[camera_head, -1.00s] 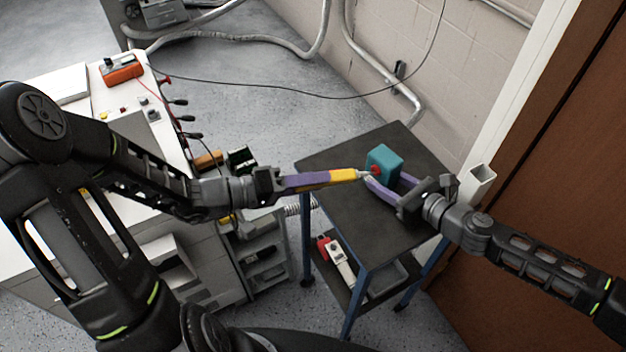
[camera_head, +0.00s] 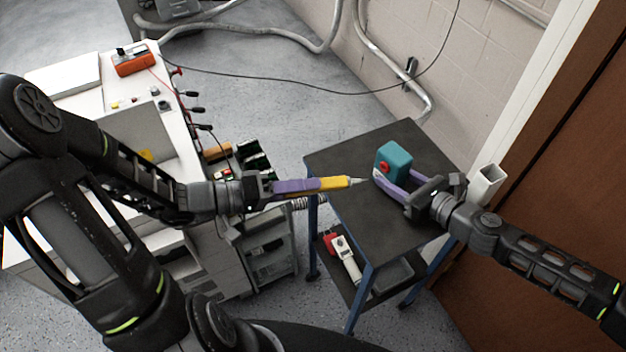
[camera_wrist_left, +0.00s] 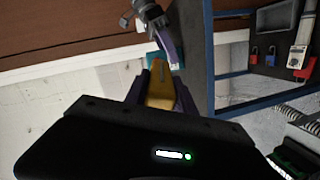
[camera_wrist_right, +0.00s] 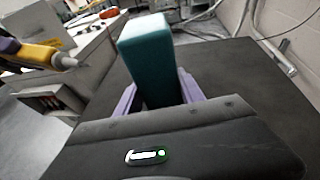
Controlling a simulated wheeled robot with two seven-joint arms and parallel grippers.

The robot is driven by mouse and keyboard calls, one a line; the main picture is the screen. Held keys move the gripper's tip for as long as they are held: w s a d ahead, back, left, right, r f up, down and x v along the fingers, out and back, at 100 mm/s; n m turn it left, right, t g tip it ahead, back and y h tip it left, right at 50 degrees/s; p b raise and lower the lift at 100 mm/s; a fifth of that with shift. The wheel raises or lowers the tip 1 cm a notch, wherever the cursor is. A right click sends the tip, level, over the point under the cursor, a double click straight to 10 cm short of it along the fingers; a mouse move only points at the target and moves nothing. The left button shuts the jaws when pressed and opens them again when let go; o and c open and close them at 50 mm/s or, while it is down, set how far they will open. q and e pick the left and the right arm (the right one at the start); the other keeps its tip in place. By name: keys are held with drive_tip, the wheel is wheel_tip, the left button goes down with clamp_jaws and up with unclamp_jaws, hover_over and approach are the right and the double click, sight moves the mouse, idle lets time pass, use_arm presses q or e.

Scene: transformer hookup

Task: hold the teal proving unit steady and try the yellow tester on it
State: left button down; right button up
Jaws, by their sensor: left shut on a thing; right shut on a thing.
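The teal proving unit (camera_head: 397,157) stands on the dark top of the small cart, with a red spot (camera_head: 384,168) on its left-facing side. My right gripper (camera_head: 385,180) is shut on it; the right wrist view shows the unit (camera_wrist_right: 150,55) between the purple fingers. My left gripper (camera_head: 300,187) is shut on the yellow tester (camera_head: 333,183) and holds it out level to the right. The tester's pale tip (camera_head: 358,181) is left of the unit, with a gap before the red spot. The tester also shows in the left wrist view (camera_wrist_left: 160,88).
The cart's dark top (camera_head: 345,150) is otherwise clear. Its lower shelf holds a white and red device (camera_head: 345,255). A white bench with an orange meter (camera_head: 134,62) is at left. A brown door (camera_head: 560,150) and wall bound the right side.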

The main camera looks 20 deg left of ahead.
use_arm(q)
drive_tip(key=shift+s+a, duration=0.6)
drive_tip(key=shift+s, duration=0.35)
use_arm(e)
drive_tip(key=o, duration=1.1)
drive_tip(key=shift+c, duration=0.2)
drive_tip(key=v, duration=1.2)
drive_tip(key=shift+r, duration=0.1)
